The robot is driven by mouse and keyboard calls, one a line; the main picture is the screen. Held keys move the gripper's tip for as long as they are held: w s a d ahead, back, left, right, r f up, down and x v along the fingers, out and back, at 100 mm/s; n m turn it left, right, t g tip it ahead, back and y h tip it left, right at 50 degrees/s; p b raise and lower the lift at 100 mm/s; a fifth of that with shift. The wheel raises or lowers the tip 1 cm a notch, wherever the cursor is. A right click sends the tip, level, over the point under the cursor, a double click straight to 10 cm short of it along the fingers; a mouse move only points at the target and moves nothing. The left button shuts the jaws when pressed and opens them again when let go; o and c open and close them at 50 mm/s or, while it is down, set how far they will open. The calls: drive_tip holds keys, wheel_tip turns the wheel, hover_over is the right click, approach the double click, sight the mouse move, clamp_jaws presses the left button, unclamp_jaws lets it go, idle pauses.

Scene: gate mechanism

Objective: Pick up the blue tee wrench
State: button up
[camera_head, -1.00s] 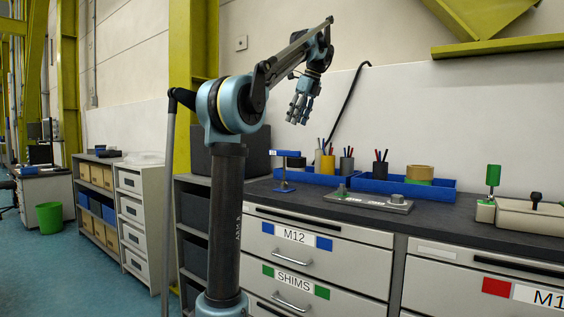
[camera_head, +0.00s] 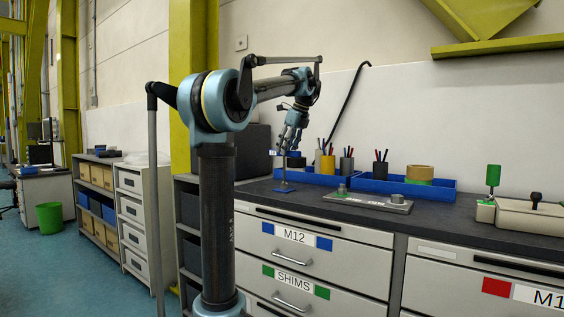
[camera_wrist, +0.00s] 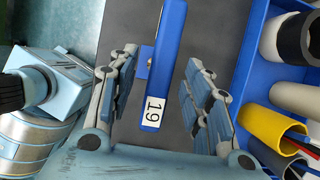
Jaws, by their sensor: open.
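The blue tee wrench (camera_head: 285,188) stands upright on the dark bench top, on its blue base, with its upper part partly hidden behind my gripper in the head view. My gripper (camera_head: 289,149) is over the wrench's top, pointing down. In the wrist view the wrench's blue crossbar (camera_wrist: 164,62) with a white "19" label lies between the two fingers of my gripper (camera_wrist: 166,95). The fingers are spread, with a gap on both sides of the bar.
Further right is a beige device (camera_head: 528,216) with a green handle (camera_head: 493,175).

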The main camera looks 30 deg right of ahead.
sight(284, 170)
drive_tip(key=shift+x, duration=1.95)
drive_tip(key=shift+d, duration=0.1)
drive_tip(key=shift+c, duration=0.2)
clamp_jaws()
drive_tip(key=shift+w+r, duration=0.1)
drive_tip(key=shift+r, duration=0.05)
